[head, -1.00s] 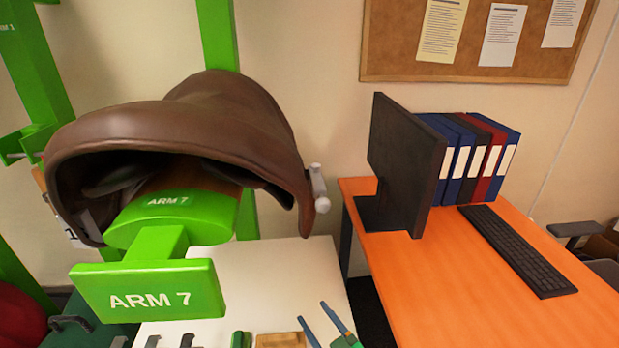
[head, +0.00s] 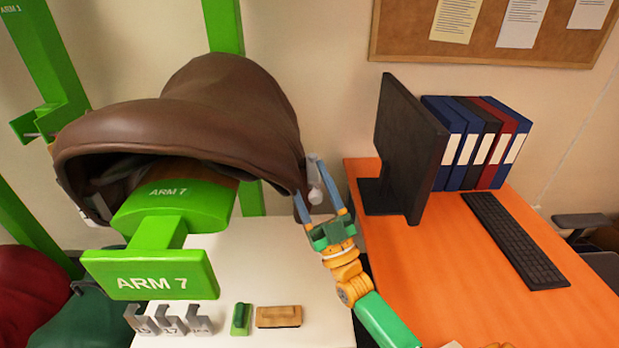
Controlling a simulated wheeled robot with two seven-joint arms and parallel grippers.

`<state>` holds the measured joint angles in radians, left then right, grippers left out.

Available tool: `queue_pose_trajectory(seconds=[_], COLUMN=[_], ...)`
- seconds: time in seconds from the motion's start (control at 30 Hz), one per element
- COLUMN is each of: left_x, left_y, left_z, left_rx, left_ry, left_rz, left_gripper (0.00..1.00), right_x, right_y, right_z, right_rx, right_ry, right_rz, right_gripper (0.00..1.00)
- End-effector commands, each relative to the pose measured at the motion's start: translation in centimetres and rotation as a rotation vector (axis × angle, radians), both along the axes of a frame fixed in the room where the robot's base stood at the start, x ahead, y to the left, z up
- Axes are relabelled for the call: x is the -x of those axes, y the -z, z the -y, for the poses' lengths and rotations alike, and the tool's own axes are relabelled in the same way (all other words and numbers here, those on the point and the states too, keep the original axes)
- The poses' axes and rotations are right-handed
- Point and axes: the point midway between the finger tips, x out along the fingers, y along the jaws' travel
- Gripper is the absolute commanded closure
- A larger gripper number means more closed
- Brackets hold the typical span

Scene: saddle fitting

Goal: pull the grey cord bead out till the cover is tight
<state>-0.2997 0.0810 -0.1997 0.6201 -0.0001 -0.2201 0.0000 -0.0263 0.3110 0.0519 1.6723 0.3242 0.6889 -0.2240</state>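The brown leather cover (head: 190,125) is draped over the green saddle arm marked ARM 7 (head: 165,215), its front lower edge hanging open. The grey cord bead (head: 315,184) sits at the cover's right lower corner, partly hidden by my fingers. My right gripper (head: 307,175) reaches up from the lower right, its blue fingers apart on either side of the bead. I cannot tell whether they touch it. Any cord between bead and cover is not clearly visible. My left gripper is not in view.
Below the cover, a white tabletop (head: 262,262) holds grey numbered hooks (head: 170,318), a green block (head: 241,318) and a wooden brush-like block (head: 279,316). To the right, an orange desk (head: 430,265) bears a monitor (head: 405,150), binders (head: 478,145) and a keyboard (head: 515,240).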

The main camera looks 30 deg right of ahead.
Motion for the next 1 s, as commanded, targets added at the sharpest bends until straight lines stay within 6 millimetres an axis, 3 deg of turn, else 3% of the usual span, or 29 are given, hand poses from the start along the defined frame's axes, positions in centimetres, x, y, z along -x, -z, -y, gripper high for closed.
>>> queue_pose_trajectory(seconds=[0.03,0.23,1.0], left_x=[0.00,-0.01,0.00], left_y=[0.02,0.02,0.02], left_z=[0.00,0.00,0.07], left_rx=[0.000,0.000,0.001], left_ry=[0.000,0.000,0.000], left_rz=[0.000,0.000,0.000], left_gripper=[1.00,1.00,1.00], right_x=[0.01,0.01,0.02], right_y=[0.02,0.04,0.10], right_z=[-0.01,-0.02,-0.02], right_rx=[0.000,0.000,-0.001], right_ry=[0.000,0.000,0.000], right_rz=[0.000,0.000,-0.002], right_gripper=[0.48,1.00,1.00])
